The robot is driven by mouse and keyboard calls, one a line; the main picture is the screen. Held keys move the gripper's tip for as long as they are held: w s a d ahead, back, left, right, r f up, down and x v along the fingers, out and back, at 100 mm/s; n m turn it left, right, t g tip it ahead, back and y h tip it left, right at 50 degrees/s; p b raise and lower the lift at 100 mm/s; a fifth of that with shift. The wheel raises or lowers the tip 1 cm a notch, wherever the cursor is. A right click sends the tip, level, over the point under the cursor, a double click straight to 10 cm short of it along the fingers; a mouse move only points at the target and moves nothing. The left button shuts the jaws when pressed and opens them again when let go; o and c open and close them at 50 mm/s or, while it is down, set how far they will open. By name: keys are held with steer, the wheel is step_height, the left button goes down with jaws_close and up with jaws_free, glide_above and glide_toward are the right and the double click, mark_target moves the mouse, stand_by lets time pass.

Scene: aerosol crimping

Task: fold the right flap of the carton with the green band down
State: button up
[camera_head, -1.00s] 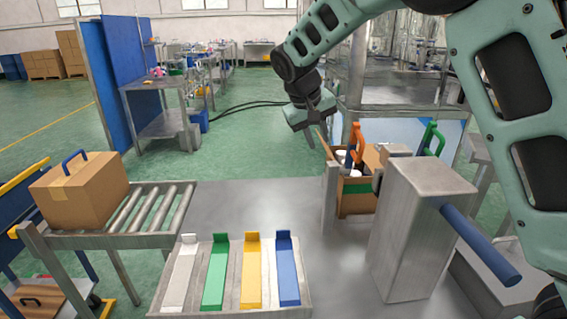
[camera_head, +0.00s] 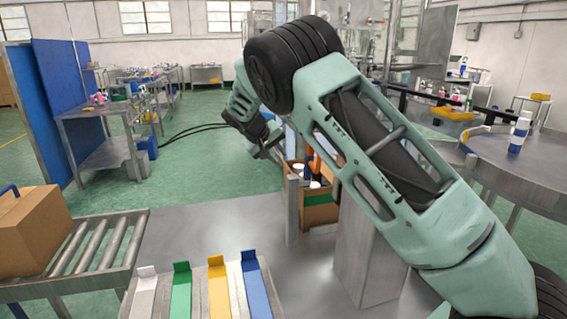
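The open carton with the green band (camera_head: 320,214) stands on the steel table, right of centre. White-topped cans show inside it, and an orange upright part rises at its back. My arm crosses in front of its right side, so its right flap is hidden. My gripper (camera_head: 268,151) is just left of and above the carton, near its back left corner. It is small and dark here, so its finger opening cannot be made out, and I cannot tell whether it touches the carton.
A grey upright plate (camera_head: 292,207) stands at the carton's left and a grey steel block (camera_head: 362,262) in front of it. White, green, yellow and blue strips (camera_head: 217,285) lie front left. A closed box (camera_head: 30,232) sits on the roller conveyor (camera_head: 95,246). The middle tabletop is clear.

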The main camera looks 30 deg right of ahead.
steer(key=x, duration=0.6)
steer(key=shift+w+p, duration=0.1)
steer(key=shift+p, duration=0.2)
jaws_close()
stand_by(1.1)
